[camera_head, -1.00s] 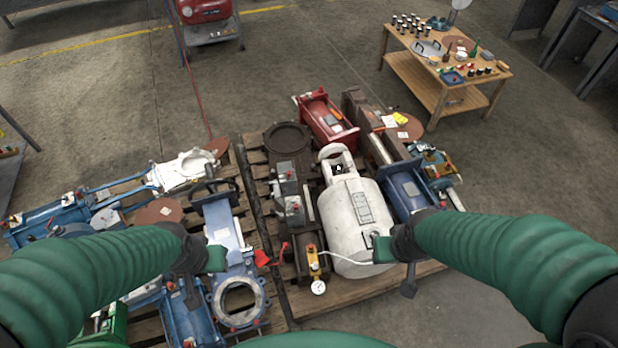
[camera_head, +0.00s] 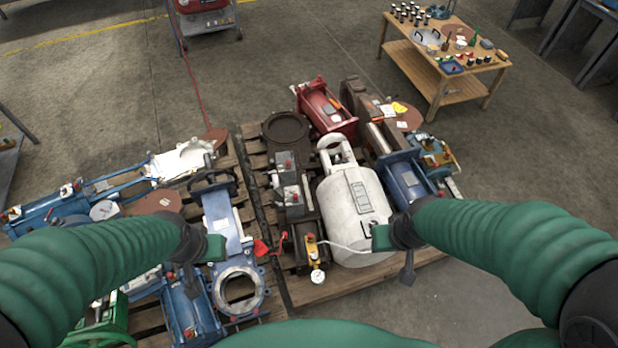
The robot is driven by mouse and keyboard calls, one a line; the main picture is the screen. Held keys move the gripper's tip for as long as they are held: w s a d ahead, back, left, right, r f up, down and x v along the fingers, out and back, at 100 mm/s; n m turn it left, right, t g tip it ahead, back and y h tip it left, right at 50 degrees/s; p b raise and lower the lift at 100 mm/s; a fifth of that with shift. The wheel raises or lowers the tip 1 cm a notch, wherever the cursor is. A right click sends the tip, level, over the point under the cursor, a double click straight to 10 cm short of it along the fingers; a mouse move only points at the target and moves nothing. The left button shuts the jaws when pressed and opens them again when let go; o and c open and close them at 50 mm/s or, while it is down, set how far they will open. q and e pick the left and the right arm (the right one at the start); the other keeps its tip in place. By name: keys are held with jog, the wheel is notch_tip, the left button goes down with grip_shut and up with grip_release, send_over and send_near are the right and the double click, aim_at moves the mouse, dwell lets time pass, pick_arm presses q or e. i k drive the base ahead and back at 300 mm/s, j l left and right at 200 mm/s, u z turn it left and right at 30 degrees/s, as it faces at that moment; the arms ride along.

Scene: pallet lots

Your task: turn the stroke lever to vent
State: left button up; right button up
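A red lever-like handle (camera_head: 262,248) shows near the gap between the two pallets, beside a small yellow valve block (camera_head: 312,249) with a red knob and a round white gauge (camera_head: 317,276). I cannot tell which small red part is the stroke lever, and no vent marking is readable. A pale hose runs from the block towards the white tank (camera_head: 353,205). My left gripper (camera_head: 203,262) hangs over the left pallet, left of the red handle. My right gripper (camera_head: 394,256) is at the tank's lower right. Neither visibly holds anything; their finger openings are unclear.
Blue cylinders and a blue flanged valve (camera_head: 239,291) crowd the left pallet. The right pallet carries a red unit (camera_head: 325,110), brown machinery and a blue cylinder (camera_head: 408,182). A wooden table (camera_head: 455,92) stands at the back right. Floor is clear right of the pallets.

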aim_at(281, 203)
jog(key=l+u, duration=0.1)
jog(key=u, duration=0.3)
jog(key=l+u, duration=0.15)
jog(key=u, duration=0.2)
jog(key=i+l+u, duration=0.1)
jog(key=u, duration=0.3)
jog(key=l+u, duration=0.15)
jog(key=u, duration=0.25)
